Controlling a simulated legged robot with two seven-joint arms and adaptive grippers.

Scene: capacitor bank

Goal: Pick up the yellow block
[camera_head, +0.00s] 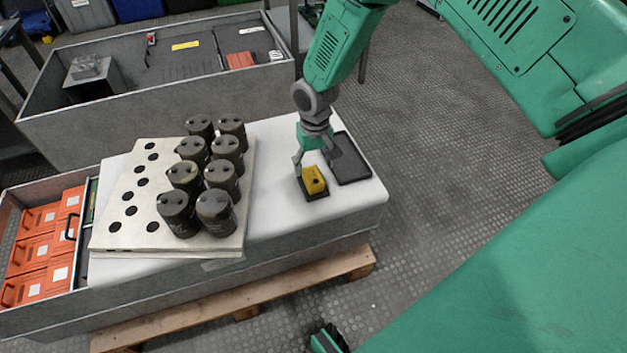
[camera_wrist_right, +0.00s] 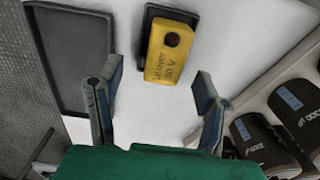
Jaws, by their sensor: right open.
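The yellow block (camera_head: 313,180) sits on a small dark tray (camera_head: 317,196) on the white tabletop. In the right wrist view the yellow block (camera_wrist_right: 171,52) has dark writing and a dark round spot on its face. My right gripper (camera_head: 315,165) is above and beside the block in the head view. In the wrist view the right gripper (camera_wrist_right: 152,92) is open, its fingers spread either side of the block's near end, with a gap on both sides. At the bottom of the head view a green and dark gripper part (camera_head: 328,340) shows, probably my left gripper; its jaws are unclear.
An empty dark tray (camera_head: 350,158) lies to the right of the block. Several dark cylinders (camera_head: 217,205) stand on a pale holed plate (camera_head: 135,190) to the left. Orange cases (camera_head: 40,240) sit in a box at far left. The white tabletop (camera_head: 270,170) between is clear.

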